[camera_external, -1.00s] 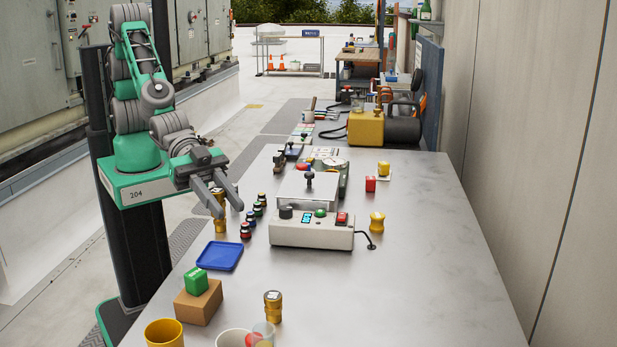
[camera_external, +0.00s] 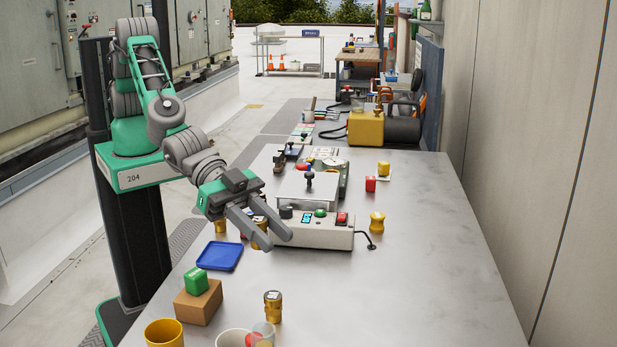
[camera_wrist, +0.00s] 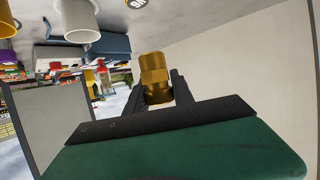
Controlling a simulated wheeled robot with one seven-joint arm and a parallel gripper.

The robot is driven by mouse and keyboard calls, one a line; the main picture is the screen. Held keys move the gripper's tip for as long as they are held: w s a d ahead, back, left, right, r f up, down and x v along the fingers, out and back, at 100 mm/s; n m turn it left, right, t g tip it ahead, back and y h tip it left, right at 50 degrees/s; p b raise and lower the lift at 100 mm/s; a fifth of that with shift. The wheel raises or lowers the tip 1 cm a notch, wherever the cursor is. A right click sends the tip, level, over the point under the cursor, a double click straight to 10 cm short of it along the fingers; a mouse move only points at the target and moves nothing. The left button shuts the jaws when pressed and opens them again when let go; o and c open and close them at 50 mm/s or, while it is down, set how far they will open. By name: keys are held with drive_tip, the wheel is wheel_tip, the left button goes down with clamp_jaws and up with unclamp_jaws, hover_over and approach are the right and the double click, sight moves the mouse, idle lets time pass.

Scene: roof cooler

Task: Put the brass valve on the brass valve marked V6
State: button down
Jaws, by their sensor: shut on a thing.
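My gripper (camera_external: 277,243) is shut on a brass valve (camera_external: 262,234), held above the table at the left end of the grey control box. In the wrist view the held brass valve (camera_wrist: 154,76) sits between the two fingers. Another brass valve (camera_external: 220,226) stands on the table left of my gripper, partly hidden behind it. I cannot read V6 on either standing valve.
A blue tray (camera_external: 219,257), a green block (camera_external: 196,282) on a brown box (camera_external: 198,306), a yellow cup (camera_external: 164,334) and a white cup (camera_external: 233,339) stand front left. The control box (camera_external: 325,237) is close beside my gripper. The front right table is clear.

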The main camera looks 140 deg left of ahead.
drive_tip(key=w+f, duration=0.1)
drive_tip(key=f, duration=0.1)
drive_tip(key=w+f+p, duration=0.1)
drive_tip(key=f, duration=0.2)
drive_tip(key=w+f+p, duration=0.1)
drive_tip(key=f, duration=0.1)
drive_tip(key=shift+w+f, duration=0.35)
drive_tip(key=shift+w, duration=0.05)
drive_tip(key=shift+s, duration=0.1)
drive_tip(key=shift+f+b, duration=0.25)
drive_tip(key=shift+b, duration=0.15)
drive_tip(key=c, duration=1.1)
unclamp_jaws()
drive_tip(key=shift+r, duration=0.1)
